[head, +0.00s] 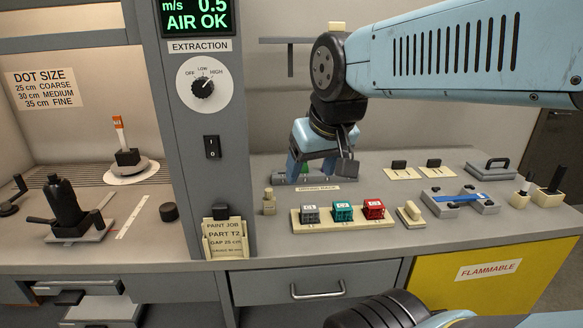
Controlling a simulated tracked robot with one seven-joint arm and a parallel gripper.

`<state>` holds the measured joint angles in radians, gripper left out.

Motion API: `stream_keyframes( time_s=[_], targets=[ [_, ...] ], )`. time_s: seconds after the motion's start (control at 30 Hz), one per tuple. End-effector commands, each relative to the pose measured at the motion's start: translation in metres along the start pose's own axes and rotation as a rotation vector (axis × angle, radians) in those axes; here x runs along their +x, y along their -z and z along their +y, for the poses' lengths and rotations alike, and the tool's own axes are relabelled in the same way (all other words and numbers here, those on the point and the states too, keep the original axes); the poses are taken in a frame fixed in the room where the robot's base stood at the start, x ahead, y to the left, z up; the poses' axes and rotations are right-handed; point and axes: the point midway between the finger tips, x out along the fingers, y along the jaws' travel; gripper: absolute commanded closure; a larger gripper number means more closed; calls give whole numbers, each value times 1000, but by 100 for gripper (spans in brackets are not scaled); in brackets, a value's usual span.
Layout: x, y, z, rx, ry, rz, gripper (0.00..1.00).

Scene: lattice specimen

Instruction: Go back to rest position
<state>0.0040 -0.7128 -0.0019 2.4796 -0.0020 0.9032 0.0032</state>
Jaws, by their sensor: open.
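My gripper (322,170) is at the end of my blue arm, pointing down above the back of the grey bench. Its two fingers are apart. It is close to a low grey rack (283,181) with a small label (318,188) in front. A small green piece (304,172) shows beside the left finger, at the rack; whether a finger touches it cannot be told. Part of the rack is hidden behind the gripper.
A cream tray (329,223) holds grey, teal and red lattice cubes in front of the gripper. A blue-topped fixture (456,199) stands right. A grey pillar (200,130) divides the bench from a booth with a black spray holder (65,205).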

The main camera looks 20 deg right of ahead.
Motion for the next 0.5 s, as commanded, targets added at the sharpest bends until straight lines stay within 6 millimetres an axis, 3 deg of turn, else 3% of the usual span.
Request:
stream_keyframes(
  time_s=[0.17, 0.5],
  targets=[
    [-3, -10, -2, -7, 3, 20, 31],
    [-4, -10, -2, -8, 3, 20, 31]
  ],
)
